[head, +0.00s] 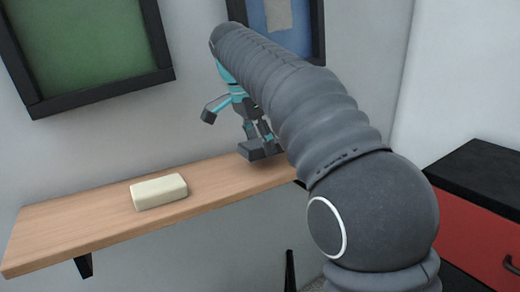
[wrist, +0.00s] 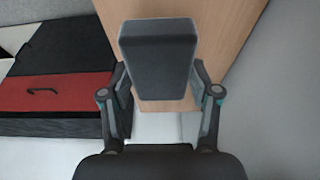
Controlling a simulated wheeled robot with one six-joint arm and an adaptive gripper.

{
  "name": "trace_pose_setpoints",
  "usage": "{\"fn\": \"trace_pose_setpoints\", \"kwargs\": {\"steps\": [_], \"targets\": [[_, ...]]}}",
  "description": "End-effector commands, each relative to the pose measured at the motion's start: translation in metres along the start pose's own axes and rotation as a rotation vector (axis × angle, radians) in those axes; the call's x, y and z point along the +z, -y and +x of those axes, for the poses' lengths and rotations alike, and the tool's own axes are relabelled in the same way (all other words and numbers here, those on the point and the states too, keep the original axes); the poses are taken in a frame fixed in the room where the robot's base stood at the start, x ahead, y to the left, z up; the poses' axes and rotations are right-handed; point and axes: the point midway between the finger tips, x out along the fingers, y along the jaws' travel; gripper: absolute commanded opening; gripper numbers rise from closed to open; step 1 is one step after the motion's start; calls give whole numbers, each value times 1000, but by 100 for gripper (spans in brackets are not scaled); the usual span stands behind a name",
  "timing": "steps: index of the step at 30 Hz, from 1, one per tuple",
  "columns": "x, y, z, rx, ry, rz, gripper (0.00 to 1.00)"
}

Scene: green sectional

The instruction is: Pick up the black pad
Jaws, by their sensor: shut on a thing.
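The black pad (wrist: 158,55) is a dark grey block with a bevelled face, held between the two fingers of my gripper (wrist: 160,82) in the wrist view. The fingers press on its left and right sides. In the head view the pad (head: 261,149) shows at the lower end of my gripper (head: 257,131), over the right part of the wooden shelf (head: 80,220). I cannot tell whether its underside touches the shelf. My arm hides part of the gripper and the shelf's right end.
A cream block (head: 159,191) lies on the shelf left of the pad. A green framed panel (head: 85,45) and a blue framed picture (head: 290,20) hang on the wall behind. A red and black drawer cabinet (head: 475,215) stands at the right. The shelf's left end is clear.

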Motion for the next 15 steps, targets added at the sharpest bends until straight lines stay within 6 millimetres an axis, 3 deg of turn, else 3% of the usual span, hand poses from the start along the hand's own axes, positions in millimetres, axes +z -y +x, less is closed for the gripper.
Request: {"fn": "trace_pose_setpoints", "kwargs": {"steps": [1, 15], "targets": [[-5, -1, -12, -2, -1, 1, 35], [-70, -77, -44, 1, 0, 3, 35]]}}
